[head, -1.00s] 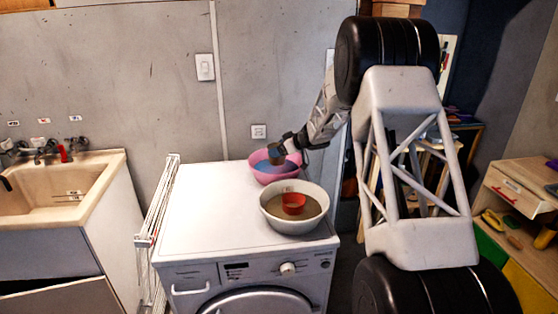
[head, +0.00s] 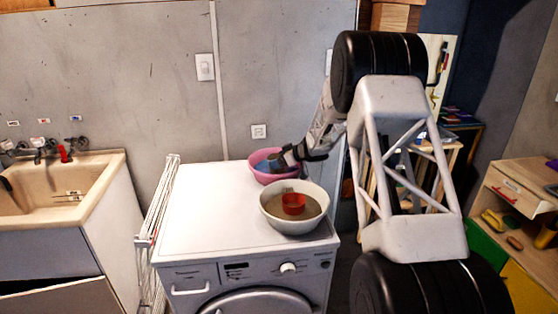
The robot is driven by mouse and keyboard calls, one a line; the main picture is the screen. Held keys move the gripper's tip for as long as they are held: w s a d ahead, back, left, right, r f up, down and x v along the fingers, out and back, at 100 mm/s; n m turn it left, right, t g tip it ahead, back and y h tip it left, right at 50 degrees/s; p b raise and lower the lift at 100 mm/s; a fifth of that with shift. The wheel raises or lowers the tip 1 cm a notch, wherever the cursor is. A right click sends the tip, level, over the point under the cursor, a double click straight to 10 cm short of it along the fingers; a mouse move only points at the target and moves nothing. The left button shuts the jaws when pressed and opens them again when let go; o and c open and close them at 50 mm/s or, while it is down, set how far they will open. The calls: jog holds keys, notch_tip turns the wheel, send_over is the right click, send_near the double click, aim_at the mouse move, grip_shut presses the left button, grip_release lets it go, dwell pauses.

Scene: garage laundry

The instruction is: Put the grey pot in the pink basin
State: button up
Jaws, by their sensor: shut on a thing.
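The pink basin (head: 257,158) stands at the back right of the washing machine's top. My gripper (head: 283,161) reaches down into the right side of the basin from the right. It is shut on the grey pot, a small dark shape low between the fingers, mostly hidden by the gripper and the basin rim. I cannot tell whether the pot touches the basin floor.
A cream bowl (head: 270,222) with a red cup (head: 293,204) in it stands just in front of the basin. The left part of the washing machine top (head: 205,215) is clear. A white folded rack (head: 158,220) stands along its left side.

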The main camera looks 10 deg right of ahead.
jog(key=shift+f, duration=0.55)
jog(key=o, duration=0.7)
jog(key=shift+c, duration=0.2)
jog(key=shift+r, duration=0.15)
jog(key=shift+r, duration=0.45)
jog(key=v, duration=1.2)
jog(key=shift+s, duration=0.1)
